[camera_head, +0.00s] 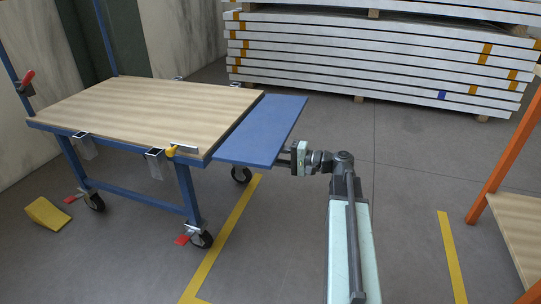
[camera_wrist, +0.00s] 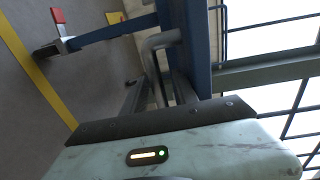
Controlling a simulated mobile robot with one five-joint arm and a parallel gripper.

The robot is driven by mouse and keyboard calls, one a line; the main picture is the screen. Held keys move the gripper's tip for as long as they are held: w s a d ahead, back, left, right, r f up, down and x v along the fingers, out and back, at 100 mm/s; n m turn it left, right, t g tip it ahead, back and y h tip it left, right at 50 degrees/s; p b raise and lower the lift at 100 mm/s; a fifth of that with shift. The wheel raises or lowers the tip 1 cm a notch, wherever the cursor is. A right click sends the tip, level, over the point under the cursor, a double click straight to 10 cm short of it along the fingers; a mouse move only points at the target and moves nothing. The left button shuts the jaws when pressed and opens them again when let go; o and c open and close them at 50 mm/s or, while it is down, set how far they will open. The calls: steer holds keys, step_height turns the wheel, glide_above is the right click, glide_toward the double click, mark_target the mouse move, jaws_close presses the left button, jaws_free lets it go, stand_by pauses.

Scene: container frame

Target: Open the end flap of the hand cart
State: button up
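The hand cart (camera_head: 150,101) has a wooden top on a blue frame with castors. Its blue end flap (camera_head: 262,130) sticks out from the right end, roughly level with the top. A yellow-tipped latch (camera_head: 172,151) sits at the cart's near right corner. My gripper (camera_head: 284,157) is at the flap's near outer corner in the head view. In the wrist view my gripper (camera_wrist: 158,92) has its two dark fingers apart, with a grey bent handle (camera_wrist: 160,42) between them beside a blue beam. Space shows beside the handle; whether a finger touches it is unclear.
A yellow wedge (camera_head: 47,214) lies on the floor at left. Stacked white panels (camera_head: 380,55) stand at the back. An orange-framed wooden shelf (camera_head: 515,215) is at right. Yellow lines mark the floor; the floor between cart and shelf looks clear apart from my arm.

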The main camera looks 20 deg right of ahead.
steer(key=v, duration=0.7)
steer(key=shift+s+d, duration=0.25)
steer(key=shift+d, duration=0.05)
